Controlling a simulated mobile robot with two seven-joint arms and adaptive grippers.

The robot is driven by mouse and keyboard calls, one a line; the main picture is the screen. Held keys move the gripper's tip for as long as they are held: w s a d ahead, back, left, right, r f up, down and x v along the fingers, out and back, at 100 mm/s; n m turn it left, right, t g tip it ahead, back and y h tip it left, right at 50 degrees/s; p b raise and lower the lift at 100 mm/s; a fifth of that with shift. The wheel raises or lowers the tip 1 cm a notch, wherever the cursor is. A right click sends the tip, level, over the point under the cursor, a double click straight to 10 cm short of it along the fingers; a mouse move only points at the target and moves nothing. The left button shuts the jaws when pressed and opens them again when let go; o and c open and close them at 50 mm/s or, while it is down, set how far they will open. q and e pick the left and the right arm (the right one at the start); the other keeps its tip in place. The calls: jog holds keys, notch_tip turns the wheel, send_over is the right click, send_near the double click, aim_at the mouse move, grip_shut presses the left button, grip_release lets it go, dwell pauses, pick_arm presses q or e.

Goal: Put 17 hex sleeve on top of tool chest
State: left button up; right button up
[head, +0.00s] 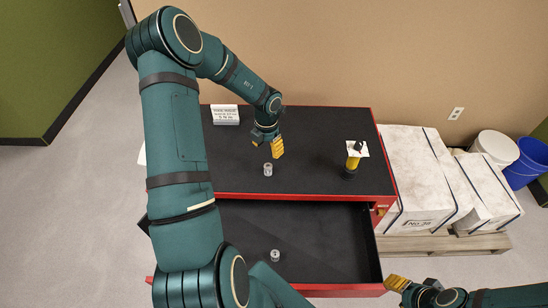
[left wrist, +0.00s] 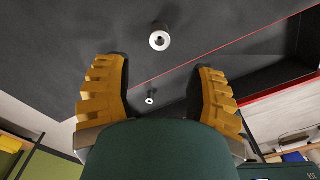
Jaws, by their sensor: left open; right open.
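The tool chest (head: 315,135) has a black top with red edges, and its drawer (head: 325,240) is pulled open. A small metallic sleeve (head: 268,169) stands on the chest top; it shows larger in the left wrist view (left wrist: 159,39). A second similar sleeve (head: 275,255) is in the drawer, smaller in the left wrist view (left wrist: 149,98). I cannot tell which is the 17 hex one. My left gripper (head: 276,150) is open and empty above the chest top, close to the first sleeve; its fingers (left wrist: 160,85) are apart. My right gripper (head: 396,284) is off the drawer's front right corner.
A small lettered sign (head: 225,114) stands at the back left of the top. A yellow and black object (head: 351,163) with a white card stands on the right. White crates (head: 415,170) on a pallet and two buckets (head: 497,148) are beside the chest.

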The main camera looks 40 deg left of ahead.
pick_arm(q)
jog(key=d+f+m+t+y, duration=0.1)
jog(key=d+f+m+t, duration=0.3)
jog(key=d+m, duration=1.35)
jog(key=s+d+f+m+g+h, duration=0.1)
jog(key=s+d+m+h, duration=0.1)
jog(key=s+d+m, duration=0.3)
jog(key=s+d+f+m+h, duration=0.1)
jog(key=s+d+m, duration=0.4)
jog(key=d+m, duration=0.5)
jog(key=shift+m+g+h, duration=0.4)
jog(key=shift+m+h, duration=0.4)
jog(key=shift+m, duration=0.05)
jog(key=shift+s, duration=0.1)
